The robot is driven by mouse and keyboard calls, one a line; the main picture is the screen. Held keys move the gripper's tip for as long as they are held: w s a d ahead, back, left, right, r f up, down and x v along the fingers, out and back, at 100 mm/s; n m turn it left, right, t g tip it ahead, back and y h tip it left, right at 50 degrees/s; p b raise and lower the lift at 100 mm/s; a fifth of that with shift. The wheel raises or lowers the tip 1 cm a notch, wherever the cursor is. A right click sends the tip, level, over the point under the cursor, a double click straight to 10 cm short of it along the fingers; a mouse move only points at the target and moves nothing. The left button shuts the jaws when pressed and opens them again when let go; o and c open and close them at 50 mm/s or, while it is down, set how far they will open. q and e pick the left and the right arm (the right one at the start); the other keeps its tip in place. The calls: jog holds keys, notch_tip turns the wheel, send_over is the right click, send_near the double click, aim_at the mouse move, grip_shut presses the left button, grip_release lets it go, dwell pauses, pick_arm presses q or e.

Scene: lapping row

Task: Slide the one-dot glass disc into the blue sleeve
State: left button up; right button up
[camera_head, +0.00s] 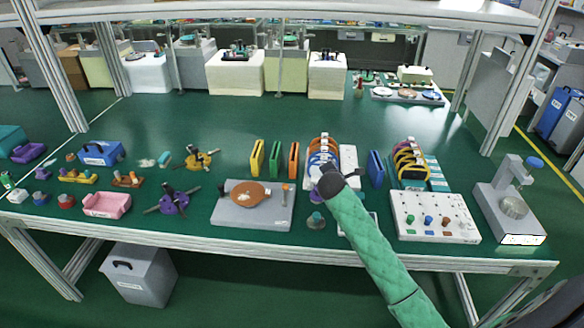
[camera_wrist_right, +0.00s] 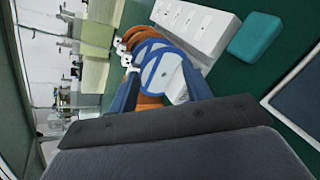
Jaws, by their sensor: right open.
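A rack (camera_head: 348,156) holds several upright glass discs with orange and blue rims. The nearest disc, blue-rimmed (camera_head: 318,162), also shows in the right wrist view (camera_wrist_right: 152,66), with a small dark mark on its face. The dot count on the tags is too small to read. My right gripper (camera_head: 326,174) is at the front of this rack. In the wrist view my right gripper (camera_wrist_right: 160,88) is open, its blue fingers either side of the blue-rimmed disc; contact cannot be told. The blue sleeve (camera_head: 375,168) stands upright right of the rack. My left gripper is not in view.
Yellow (camera_head: 257,157), green (camera_head: 274,158) and orange (camera_head: 293,160) sleeves stand left of the rack. A second rack with yellow-rimmed discs (camera_head: 407,158) is right of the blue sleeve. A grey plate (camera_head: 230,212) and white peg box (camera_head: 435,230) lie in front.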

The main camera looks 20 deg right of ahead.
aim_at(324, 158)
jog(key=shift+w+a+r+n+t+p, duration=0.15)
jog(key=shift+w+n+t, duration=0.2)
jog(key=shift+w+n, duration=1.1)
jog(key=shift+w+a+r+n+t+p, duration=0.1)
jog(key=shift+w+a+n+t+p, duration=0.2)
jog(key=shift+n, duration=2.05)
jog(key=shift+w+r+n+t+p, duration=0.15)
jog(key=shift+w+n+t, duration=0.2)
jog(key=shift+w+n, duration=1.15)
jog(key=w+d+p, duration=0.1)
jog(key=w+f, duration=0.1)
jog(key=shift+w+d+n+p, duration=0.3)
jog(key=shift+w+d+p, duration=0.05)
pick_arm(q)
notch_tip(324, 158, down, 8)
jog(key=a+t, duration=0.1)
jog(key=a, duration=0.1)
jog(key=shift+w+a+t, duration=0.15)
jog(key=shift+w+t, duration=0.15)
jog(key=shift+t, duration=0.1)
pick_arm(e)
jog(key=shift+w+d+f, duration=0.2)
jog(key=shift+w+f, duration=0.05)
jog(key=shift+w, duration=0.05)
jog(key=c, duration=0.9)
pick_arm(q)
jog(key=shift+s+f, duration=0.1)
pick_arm(e)
grip_shut()
